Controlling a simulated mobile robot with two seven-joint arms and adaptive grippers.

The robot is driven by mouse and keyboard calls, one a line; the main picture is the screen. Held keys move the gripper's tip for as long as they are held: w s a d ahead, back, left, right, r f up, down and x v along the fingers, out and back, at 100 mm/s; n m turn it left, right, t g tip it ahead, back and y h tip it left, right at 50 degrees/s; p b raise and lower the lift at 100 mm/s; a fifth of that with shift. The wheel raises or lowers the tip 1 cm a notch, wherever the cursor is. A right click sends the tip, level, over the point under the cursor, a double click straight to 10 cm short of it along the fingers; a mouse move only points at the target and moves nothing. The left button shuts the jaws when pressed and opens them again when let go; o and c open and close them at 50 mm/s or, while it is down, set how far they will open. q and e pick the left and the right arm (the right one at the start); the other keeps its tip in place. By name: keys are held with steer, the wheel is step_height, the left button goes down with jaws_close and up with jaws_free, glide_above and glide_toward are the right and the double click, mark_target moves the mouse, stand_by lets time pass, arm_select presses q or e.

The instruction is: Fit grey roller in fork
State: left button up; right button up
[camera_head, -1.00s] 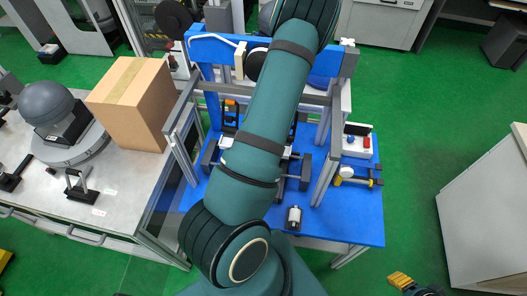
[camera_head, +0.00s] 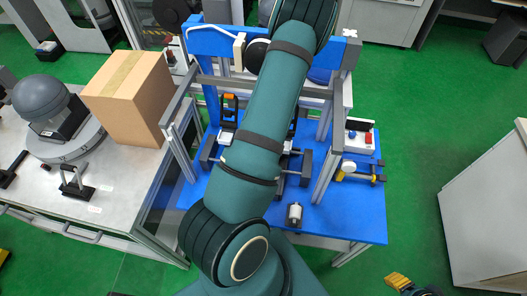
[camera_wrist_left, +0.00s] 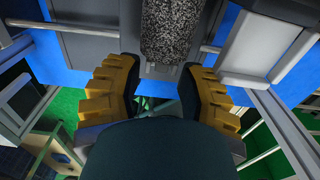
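A small light roller with dark ends (camera_head: 294,215) lies on the blue table near its front edge; it may be the grey roller. My left arm crosses the middle of the head view and its gripper is out of sight there. In the left wrist view my left gripper (camera_wrist_left: 160,95) has its yellow fingers apart, with nothing between the tips. A speckled grey block (camera_wrist_left: 170,30) is just beyond them; I cannot tell what it belongs to. I cannot make out the fork for certain. My right gripper (camera_head: 399,283) shows only partly at the bottom right.
The blue table (camera_head: 345,228) carries a metal frame (camera_head: 328,165) with uprights around my arm. A red-and-white switch box (camera_head: 359,137) and a yellow-black part (camera_head: 362,172) stand at its right. A cardboard box (camera_head: 130,100) is on the left bench.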

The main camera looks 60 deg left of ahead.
arm_select(q)
steer(key=shift+w+a, duration=0.1)
steer(key=shift+a, duration=0.05)
steer(key=shift+r, duration=0.2)
